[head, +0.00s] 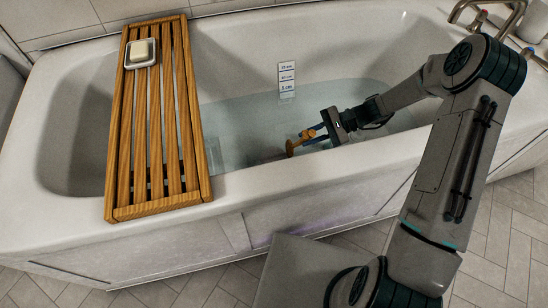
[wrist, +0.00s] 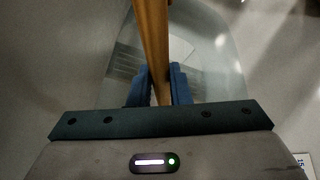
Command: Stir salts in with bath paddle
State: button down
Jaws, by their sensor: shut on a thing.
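The wooden bath paddle (head: 292,146) is over the water in the tub in the head view, its lower part near the front inner wall. My gripper (head: 314,133) is shut on it. In the wrist view the paddle's handle (wrist: 152,45) runs up between the blue fingers (wrist: 160,85), and its far end is out of frame. The bath water (head: 235,120) is clear and shallow. A faint brownish patch (head: 268,156) shows low in the water by the front wall; I cannot tell if it is salts or part of the paddle.
The white bathtub (head: 240,188) has a raised front rim below my arm. A slatted wooden tray (head: 118,150) lies across its left part, with a soap dish (head: 140,63) on it. A depth marker (head: 287,78) is on the back wall. Taps (head: 468,10) stand at the right.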

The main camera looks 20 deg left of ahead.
jog(key=s+a, duration=0.5)
jog(key=a, duration=0.2)
jog(key=w+d+p, duration=0.3)
jog(key=w+d, duration=0.4)
jog(key=d, duration=0.4)
jog(key=s+a+p, duration=0.3)
jog(key=s+a, duration=0.4)
jog(key=a, duration=0.4)
jog(key=w+d, duration=0.7)
jog(key=d, duration=0.4)
jog(key=s+a, duration=0.7)
jog(key=a, duration=0.4)
notch_tip(320, 180, up, 10)
jog(key=p, duration=0.7)
jog(key=shift+w+a+p, duration=0.2)
jog(key=shift+w+p, duration=0.05)
jog(key=shift+p, duration=0.05)
dwell(2.5)
